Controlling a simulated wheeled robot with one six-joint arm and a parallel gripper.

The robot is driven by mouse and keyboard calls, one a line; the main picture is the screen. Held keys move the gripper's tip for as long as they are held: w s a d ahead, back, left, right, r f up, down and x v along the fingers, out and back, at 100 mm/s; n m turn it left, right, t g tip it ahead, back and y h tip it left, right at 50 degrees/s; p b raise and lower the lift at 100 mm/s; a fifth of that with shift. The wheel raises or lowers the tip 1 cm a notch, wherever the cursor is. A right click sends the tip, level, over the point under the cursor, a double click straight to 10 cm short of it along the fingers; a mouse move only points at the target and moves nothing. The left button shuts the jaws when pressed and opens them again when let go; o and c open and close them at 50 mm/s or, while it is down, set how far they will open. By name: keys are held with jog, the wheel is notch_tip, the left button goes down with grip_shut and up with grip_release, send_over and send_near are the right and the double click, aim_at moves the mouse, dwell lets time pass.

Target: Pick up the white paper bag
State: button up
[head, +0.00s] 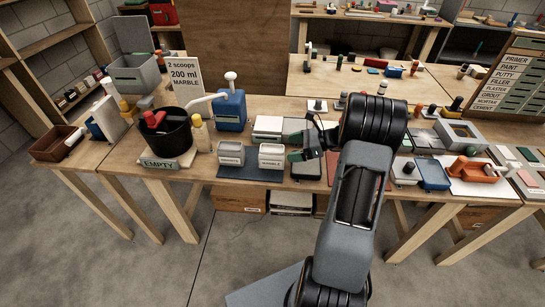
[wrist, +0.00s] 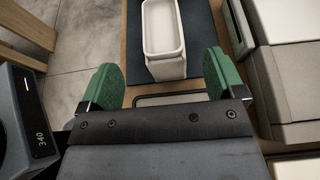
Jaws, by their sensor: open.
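No white paper bag can be identified for certain. A white upright object (head: 106,117) stands at the left end of the bench beside a blue item; I cannot tell whether it is a bag. Two small white open containers, a left one (head: 231,153) and a right one (head: 271,156), stand on a dark blue mat (head: 250,175). My gripper (head: 306,147) is just right of the right container. In the wrist view a white open container (wrist: 163,42) lies ahead between the spread green fingertips (wrist: 160,66), and nothing is held.
Grey-white boxes (head: 268,127) sit behind; in the wrist view a grey-white box (wrist: 285,85) is close on the right. A blue case (head: 432,174) and orange item (head: 473,170) lie right.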

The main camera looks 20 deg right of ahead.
aim_at(272, 148)
jog(key=shift+p+x, duration=0.35)
jog(key=shift+x, duration=3.05)
jog(key=shift+w, duration=0.1)
jog(key=c, duration=1.2)
jog(key=shift+r, duration=0.1)
jog(key=shift+r, duration=0.55)
notch_tip(272, 148, up, 2)
jog(key=shift+r, duration=0.2)
jog(key=s+a+r, duration=0.5)
jog(key=a+r, duration=0.1)
jog(key=a, duration=0.1)
jog(key=s+a+r, duration=0.3)
jog(key=shift+s+a+r, duration=0.25)
jog(key=shift+s+a, duration=0.15)
